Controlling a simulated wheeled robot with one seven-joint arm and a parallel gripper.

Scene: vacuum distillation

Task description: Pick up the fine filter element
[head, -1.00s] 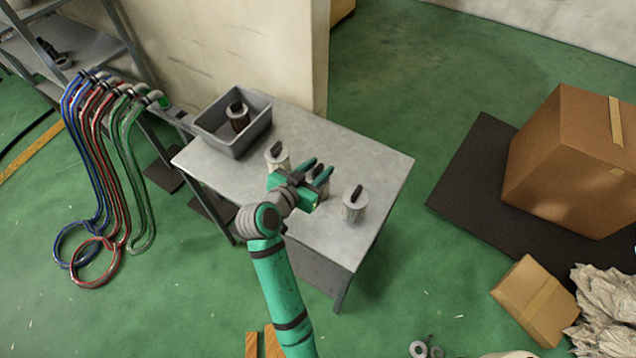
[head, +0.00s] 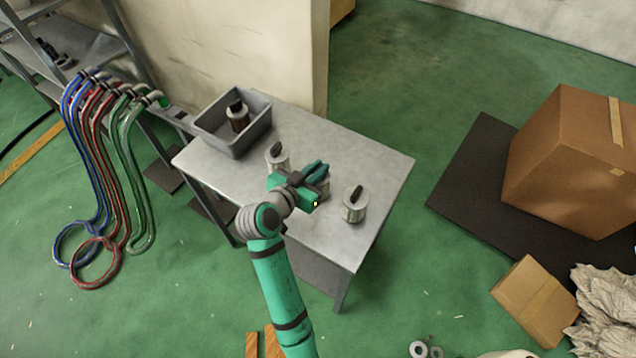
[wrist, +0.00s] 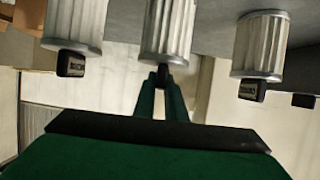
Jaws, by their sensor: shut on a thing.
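Three pale, ribbed cylindrical filter elements with dark top handles stand in a row on the grey table (head: 225,172). My gripper (head: 318,168) is at the middle filter element (head: 323,188), which it partly hides. In the wrist view, my gripper (wrist: 160,95) has its green fingers closed together on the handle of the middle filter element (wrist: 168,30). The left filter element (head: 277,160) and right filter element (head: 354,208) stand apart on either side. The writing on their handles is too small to read, so I cannot tell the types apart.
A grey bin (head: 232,125) at the back left of the table holds a brownish cylinder with a dark top (head: 238,115). Coloured hoses (head: 105,150) hang at the left. Cardboard boxes (head: 570,160) stand on the floor at the right.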

